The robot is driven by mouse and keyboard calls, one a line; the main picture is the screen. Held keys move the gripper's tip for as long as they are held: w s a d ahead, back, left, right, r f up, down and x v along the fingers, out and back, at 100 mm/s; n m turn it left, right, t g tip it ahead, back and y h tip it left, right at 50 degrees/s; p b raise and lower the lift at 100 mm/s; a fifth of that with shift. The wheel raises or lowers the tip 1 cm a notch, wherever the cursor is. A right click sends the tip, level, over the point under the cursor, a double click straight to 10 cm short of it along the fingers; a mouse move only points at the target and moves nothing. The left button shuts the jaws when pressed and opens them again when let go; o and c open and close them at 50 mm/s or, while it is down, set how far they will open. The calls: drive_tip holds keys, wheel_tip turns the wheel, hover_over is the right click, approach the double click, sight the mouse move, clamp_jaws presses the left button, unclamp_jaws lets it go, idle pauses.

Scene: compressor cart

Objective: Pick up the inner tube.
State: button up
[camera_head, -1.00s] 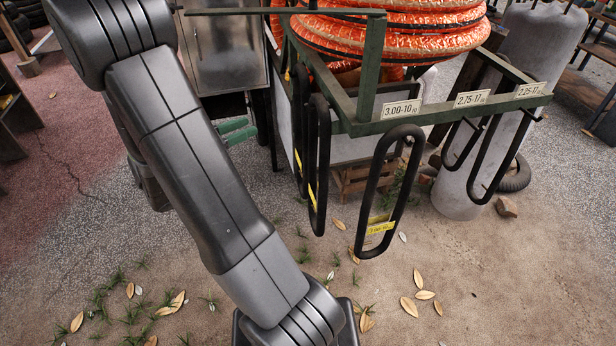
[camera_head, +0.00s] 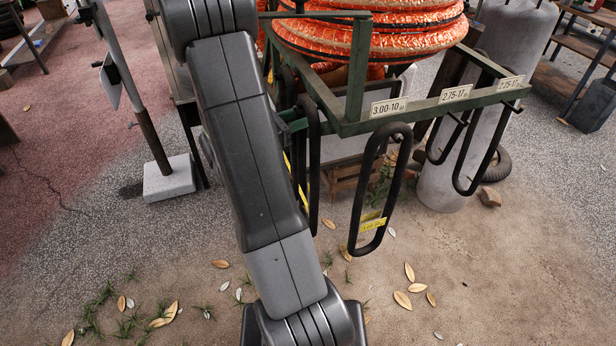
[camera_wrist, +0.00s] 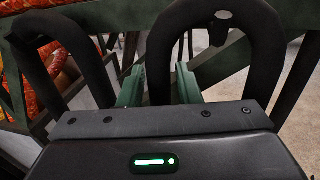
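Several black inner tubes hang as long loops from pegs on the green rack. One inner tube (camera_head: 315,165) hangs on the rack's left side beside my gripper (camera_head: 290,120), mostly edge-on in the head view. In the wrist view, my gripper (camera_wrist: 160,80) has its two green fingers apart. One limb of a hanging inner tube (camera_wrist: 205,30) runs down in line with the gap between them; contact with either finger is not clear. A second inner tube (camera_wrist: 75,50) hangs to the left. Another inner tube (camera_head: 365,185) with a yellow label hangs at the rack's front.
The green rack (camera_head: 430,108) carries size tags and orange-wrapped tyres (camera_head: 375,40). More inner tubes (camera_head: 480,160) hang right, before a grey cylinder (camera_head: 440,185). A post on a concrete block (camera_head: 170,180) stands left. The leaf-strewn ground in front is open.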

drive_tip(key=shift+d, duration=0.15)
clamp_jaws()
drive_tip(key=shift+s+a+r, duration=0.1)
drive_tip(key=shift+a+r, duration=0.25)
drive_tip(key=shift+r, duration=0.05)
drive_tip(key=s+a+r, duration=0.3)
drive_tip(key=a, duration=0.2)
drive_tip(key=s+a+r, duration=0.3)
drive_tip(key=a+r, duration=0.1)
drive_tip(key=a, duration=0.2)
drive_tip(key=shift+s+a+r+p, duration=0.15)
drive_tip(key=shift+s+a+p, duration=0.1)
drive_tip(key=shift+a+p, duration=0.05)
